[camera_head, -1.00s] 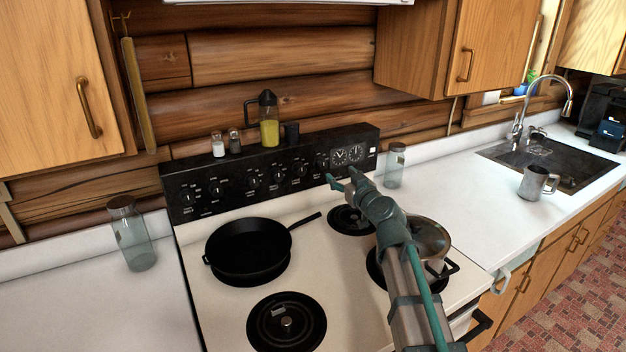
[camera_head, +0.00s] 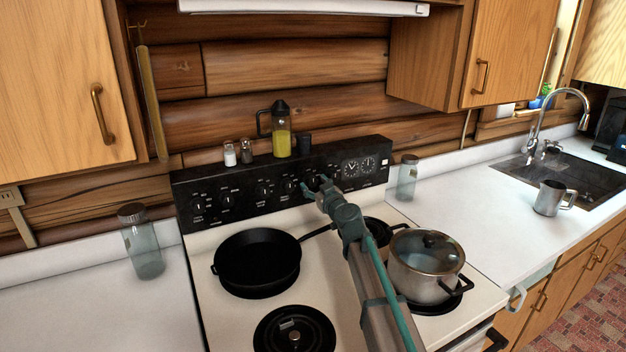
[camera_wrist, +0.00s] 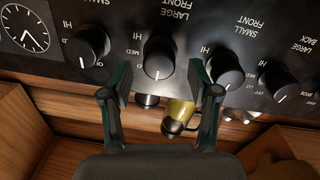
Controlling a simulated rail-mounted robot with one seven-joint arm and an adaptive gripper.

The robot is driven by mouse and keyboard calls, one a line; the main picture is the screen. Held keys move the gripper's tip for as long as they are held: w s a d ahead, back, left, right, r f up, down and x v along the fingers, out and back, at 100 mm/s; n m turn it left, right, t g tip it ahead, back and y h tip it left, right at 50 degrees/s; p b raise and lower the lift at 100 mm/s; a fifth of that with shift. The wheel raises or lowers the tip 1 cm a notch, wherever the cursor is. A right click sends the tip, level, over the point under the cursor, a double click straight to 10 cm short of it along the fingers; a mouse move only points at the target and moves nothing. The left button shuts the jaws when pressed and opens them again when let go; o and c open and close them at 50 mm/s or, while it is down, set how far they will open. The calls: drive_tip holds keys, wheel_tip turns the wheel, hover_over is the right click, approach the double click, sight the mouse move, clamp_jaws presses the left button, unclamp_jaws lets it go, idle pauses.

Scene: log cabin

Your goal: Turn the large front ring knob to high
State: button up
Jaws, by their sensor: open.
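The large front knob (camera_wrist: 158,57) is a black round knob with a white pointer line, on the stove's black control panel (camera_head: 240,208). In the wrist view its "LARGE FRONT" label is above it, and its pointer line points down the picture. My gripper (camera_wrist: 163,88) is open, with one finger on each side of this knob in that view. I cannot tell whether the fingers touch it. In the head view my gripper (camera_head: 316,188) is at the panel's right half and partly hides the knobs there.
The small front knob (camera_wrist: 226,70) is just right of the right finger in the wrist view; another knob (camera_wrist: 88,45) is left. A lidded pot (camera_head: 425,272) and a black pan (camera_head: 257,262) stand on the stove. An oil bottle (camera_head: 281,135) and shakers stand atop the panel.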

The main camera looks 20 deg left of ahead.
drive_tip(key=shift+x, duration=1)
drive_tip(key=c, duration=1.2)
drive_tip(key=shift+o, duration=0.2)
